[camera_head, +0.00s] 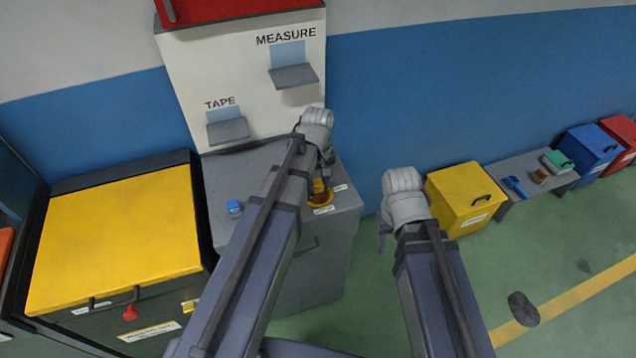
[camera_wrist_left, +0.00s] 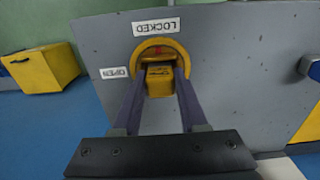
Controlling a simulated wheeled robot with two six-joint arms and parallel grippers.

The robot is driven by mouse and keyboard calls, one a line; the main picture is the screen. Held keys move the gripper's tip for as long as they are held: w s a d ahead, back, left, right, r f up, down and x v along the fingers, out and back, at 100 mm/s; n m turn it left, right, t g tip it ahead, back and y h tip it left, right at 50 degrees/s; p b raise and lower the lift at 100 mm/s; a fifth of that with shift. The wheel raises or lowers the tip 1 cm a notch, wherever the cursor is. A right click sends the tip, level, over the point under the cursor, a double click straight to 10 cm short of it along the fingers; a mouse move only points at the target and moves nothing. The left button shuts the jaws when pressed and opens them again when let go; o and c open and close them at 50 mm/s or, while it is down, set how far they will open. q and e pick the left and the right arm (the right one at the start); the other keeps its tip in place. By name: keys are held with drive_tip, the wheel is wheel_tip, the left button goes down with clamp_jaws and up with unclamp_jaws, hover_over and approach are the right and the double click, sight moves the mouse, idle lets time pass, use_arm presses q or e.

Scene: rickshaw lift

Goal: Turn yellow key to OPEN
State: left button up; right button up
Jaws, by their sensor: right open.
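The yellow key (camera_wrist_left: 159,82) sits in a round yellow lock ring (camera_wrist_left: 160,48) on the grey cabinet. The ring and key also show small in the head view, partly behind my left arm. In the left wrist view, upside down, the LOCKED label (camera_wrist_left: 156,27) is beside the ring's upper edge and the OPEN label (camera_wrist_left: 114,73) is to its left. A reddish mark inside the ring is on the LOCKED side. My left gripper (camera_wrist_left: 162,75) has its fingers closed in on both sides of the key. My right gripper (camera_head: 384,226) is open and empty, off the cabinet's right side.
The grey cabinet (camera_head: 285,275) carries a small blue object (camera_head: 234,207) left of my arm. A yellow-lidded chest (camera_head: 120,235) stands at left. A yellow box (camera_head: 462,195) and a grey bench (camera_head: 510,206) line the right wall.

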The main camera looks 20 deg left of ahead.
use_arm(q)
clamp_jaws()
drive_tip(key=shift+n, duration=1.8)
drive_tip(key=shift+d+n, duration=0.1)
drive_tip(key=shift+n, duration=0.4)
drive_tip(key=shift+w+n, duration=0.1)
drive_tip(key=shift+n, duration=1.2)
drive_tip(key=n, duration=0.2)
drive_tip(key=shift+n, duration=0.8)
